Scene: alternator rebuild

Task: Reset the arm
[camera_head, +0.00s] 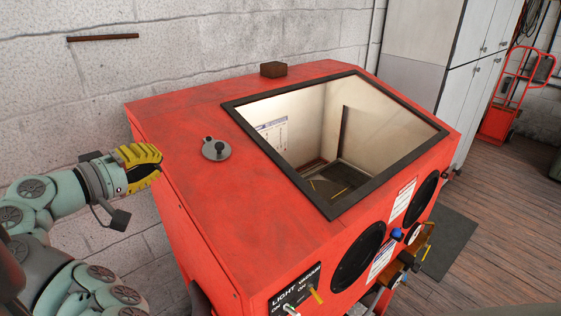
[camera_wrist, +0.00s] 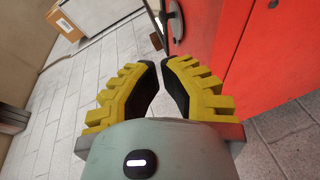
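My gripper (camera_head: 158,165), with ribbed yellow fingers and dark inner pads, is at the left in the head view. It is in the air beside the left end of the red cabinet (camera_head: 190,140), pointing right towards it. In the wrist view my gripper (camera_wrist: 160,64) has its fingers curved in, with the tips almost together. Nothing shows between them. My pale green arm reaches in from the lower left, folded at its joints.
The cabinet has a framed window (camera_head: 385,130), a round lid (camera_head: 216,150) and a small brown block (camera_head: 273,69) on top. Grey lockers (camera_head: 480,40) and a red hand truck (camera_head: 505,95) stand right. A cardboard box (camera_wrist: 72,18) is at upper left in the wrist view.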

